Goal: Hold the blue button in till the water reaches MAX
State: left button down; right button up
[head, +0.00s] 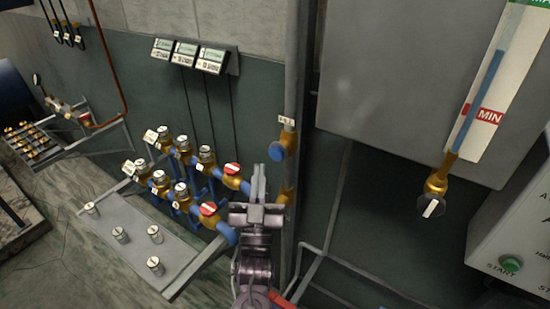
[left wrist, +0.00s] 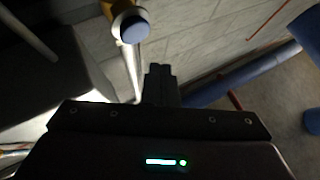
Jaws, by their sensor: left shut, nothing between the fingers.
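The blue button (head: 277,151) is on a brass fitting on the upright grey pipe, under a small white tag. It also shows in the left wrist view (left wrist: 133,31), at the top. My left gripper (head: 259,170) is shut and empty. Its fingertips are just below and left of the button in the head view, with a visible gap. The same fingers (left wrist: 160,72) point toward the pipe in the left wrist view. The gauge's blue water column (head: 484,95) rises well above the red MIN mark (head: 483,114). The green MAX mark (head: 540,3) is cut off by the picture's top edge. My right gripper is not in view.
A rack of brass valves with blue pipes (head: 160,182) and a metal shelf (head: 130,240) stand left of my arm. A large grey panel (head: 400,80) fills the right side. A white box with a green START button (head: 510,264) is at lower right.

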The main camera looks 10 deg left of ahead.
aim_at(272, 151)
pick_arm(q)
jog(key=shift+w+d+b, duration=0.25)
jog(key=shift+w, duration=0.4)
jog(key=shift+w+d+b, duration=0.2)
jog(key=shift+w, duration=0.45)
dwell(1.1)
jog(key=shift+w+d, duration=0.15)
jog(key=shift+w, duration=0.25)
jog(key=shift+w+d+b, duration=0.2)
jog(key=shift+w+b, duration=0.25)
jog(key=shift+b, duration=0.1)
dwell(4.6)
